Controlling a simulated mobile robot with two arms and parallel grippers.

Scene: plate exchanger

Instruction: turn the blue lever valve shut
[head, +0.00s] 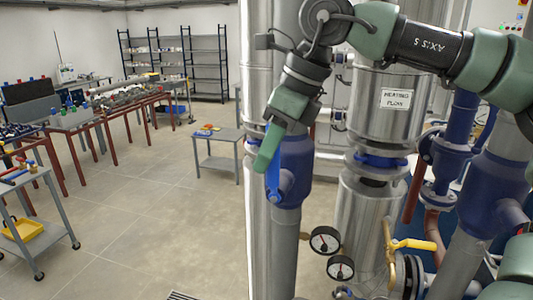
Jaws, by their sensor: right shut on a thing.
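The blue lever (273,176) points down along the dark blue valve body (290,180), which sits in a vertical grey pipe in the middle of the head view. My right gripper (267,158) reaches down from the upper right, with its green fingers at the upper part of the lever. It is shut on the blue lever; the fingers hide part of it. My left gripper is not in view.
Two pressure gauges (325,240) and a yellow-handled valve (413,244) are below right. A thick silver pipe (257,90) stands just behind the lever. A pipe labelled "Heating flow" (395,98) is at right. Open floor (150,200) lies to the left.

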